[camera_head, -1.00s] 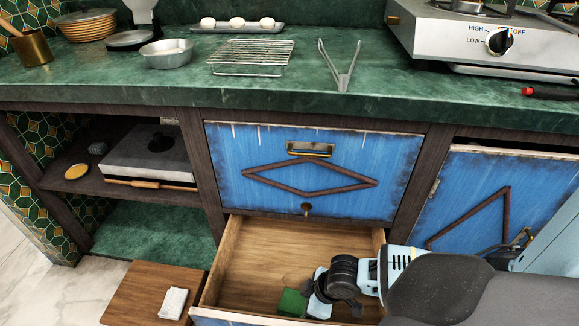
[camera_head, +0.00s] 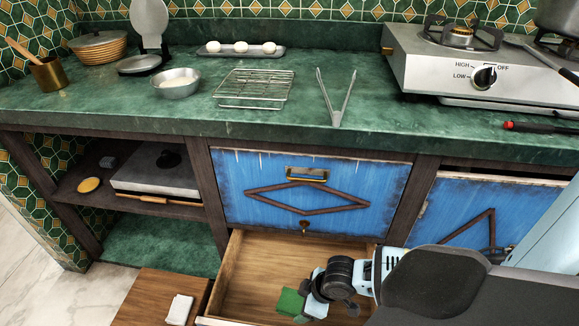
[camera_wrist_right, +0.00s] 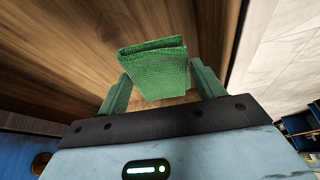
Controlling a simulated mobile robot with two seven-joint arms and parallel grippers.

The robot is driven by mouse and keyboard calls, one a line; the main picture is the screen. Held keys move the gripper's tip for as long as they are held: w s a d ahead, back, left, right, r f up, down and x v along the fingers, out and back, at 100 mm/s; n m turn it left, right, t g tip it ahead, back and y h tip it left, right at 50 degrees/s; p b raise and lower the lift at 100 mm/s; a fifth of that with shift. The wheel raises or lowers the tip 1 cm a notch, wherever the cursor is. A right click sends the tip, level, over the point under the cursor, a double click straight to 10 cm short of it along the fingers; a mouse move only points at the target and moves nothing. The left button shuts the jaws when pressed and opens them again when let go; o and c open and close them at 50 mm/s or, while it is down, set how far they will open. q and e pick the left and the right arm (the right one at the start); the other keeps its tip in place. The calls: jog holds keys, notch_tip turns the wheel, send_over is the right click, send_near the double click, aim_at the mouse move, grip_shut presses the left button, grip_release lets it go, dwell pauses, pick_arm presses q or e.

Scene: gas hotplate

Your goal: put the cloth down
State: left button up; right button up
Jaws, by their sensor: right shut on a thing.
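A folded green cloth (camera_head: 290,301) shows over the open wooden drawer (camera_head: 262,262) in the head view. My right gripper (camera_head: 307,301) is shut on it, reaching in from the right. In the right wrist view the cloth (camera_wrist_right: 156,68) sits between the two green fingers of this gripper (camera_wrist_right: 160,80), its folded end sticking out past them toward brown wood. I cannot tell whether the cloth touches the drawer bottom. My left gripper is not in view.
A wooden stool (camera_head: 150,292) with a folded white cloth (camera_head: 180,309) stands left of the drawer. Above are a closed blue drawer front (camera_head: 335,175) and the green counter (camera_head: 300,122) with tongs (camera_head: 336,97), a wire rack (camera_head: 254,86) and a gas hotplate (camera_head: 430,65).

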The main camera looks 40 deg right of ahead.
dwell(0.4)
jog(key=shift+m, duration=0.6)
jog(key=w+a+r, duration=0.1)
jog(key=r, duration=0.1)
jog(key=w+a+r, duration=0.1)
jog(key=w+r, duration=0.1)
jog(key=r, duration=0.1)
jog(key=w+a+r, duration=0.1)
jog(key=r, duration=0.1)
jog(key=shift+w+a+r, duration=0.15)
jog(key=shift+a, duration=0.25)
jog(key=a+r+m+h, duration=0.1)
jog(key=a+r+m, duration=0.1)
jog(key=r, duration=1.1)
jog(key=s+a+r+m+h, duration=0.1)
jog(key=a+r+m, duration=0.1)
jog(key=r, duration=1.1)
jog(key=shift+a+r+m+t, duration=0.35)
jog(key=shift+r+m+t, duration=0.05)
jog(key=shift+m, duration=0.1)
jog(key=shift+w+a, duration=0.1)
